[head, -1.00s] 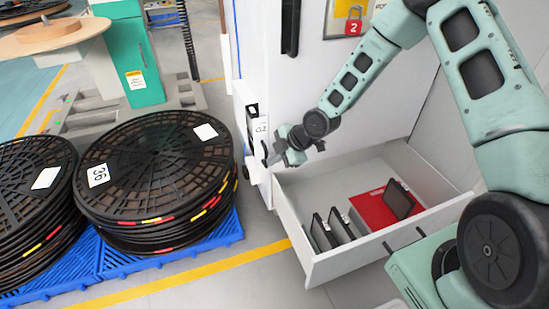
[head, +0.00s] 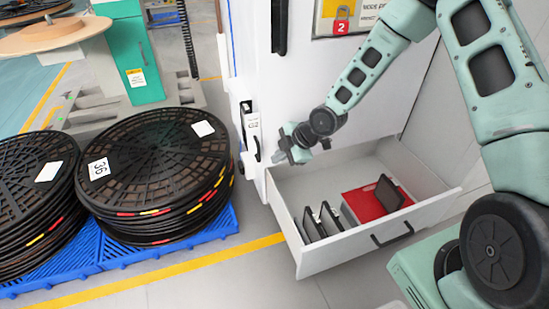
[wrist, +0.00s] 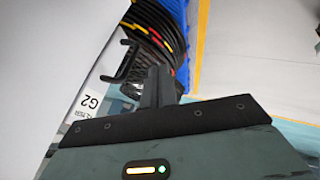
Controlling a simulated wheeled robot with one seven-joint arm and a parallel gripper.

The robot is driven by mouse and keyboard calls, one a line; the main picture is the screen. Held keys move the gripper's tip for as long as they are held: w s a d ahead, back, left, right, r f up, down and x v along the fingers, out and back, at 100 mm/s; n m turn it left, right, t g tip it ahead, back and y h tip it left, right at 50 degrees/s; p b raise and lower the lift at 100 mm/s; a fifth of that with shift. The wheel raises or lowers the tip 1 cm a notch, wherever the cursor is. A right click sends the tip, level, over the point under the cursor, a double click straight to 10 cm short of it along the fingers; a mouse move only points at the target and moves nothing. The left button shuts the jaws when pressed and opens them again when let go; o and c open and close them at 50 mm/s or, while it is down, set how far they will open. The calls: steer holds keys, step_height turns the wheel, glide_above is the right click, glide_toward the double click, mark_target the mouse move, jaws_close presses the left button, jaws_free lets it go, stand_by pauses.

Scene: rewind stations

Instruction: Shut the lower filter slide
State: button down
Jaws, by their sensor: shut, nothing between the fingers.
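A white slide front marked G2 (head: 251,122), with a black handle, is on the left side of the white cabinet (head: 330,90), low down. The label also shows at the left in the wrist view (wrist: 92,103), with the black handle (wrist: 122,62) above it. I cannot tell how far the slide stands out. My gripper (head: 281,157) is shut and empty, just right of the slide's handle in the head view and apart from it. Its closed fingers (wrist: 158,88) show in the wrist view, right of the handle.
A grey drawer (head: 350,240) stands open below my gripper, holding dark framed panels (head: 313,224) and a red piece (head: 365,207). Black reels (head: 150,160) are stacked on a blue pallet (head: 190,232) at the left. Bare floor lies in front.

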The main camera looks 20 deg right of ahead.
steer(key=p+v, duration=0.2)
steer(key=v, duration=0.5)
steer(key=a+f+n+t+y+p, duration=0.1)
steer(key=a+f+n+t+y, duration=0.15)
steer(key=a+f+t, duration=0.35)
steer(key=s+d+f+n+t+y, duration=0.2)
steer(key=s+d+f+n+t, duration=0.15)
steer(key=s+d, duration=0.2)
steer(key=w+d+b+x, duration=0.1)
steer(key=d+b+x, duration=0.1)
steer(key=x, duration=1.1)
steer(key=shift+w+t+b, duration=0.25)
steer(key=shift+t+b, duration=0.05)
steer(key=shift+t, duration=0.05)
steer(key=shift+d+r, duration=0.1)
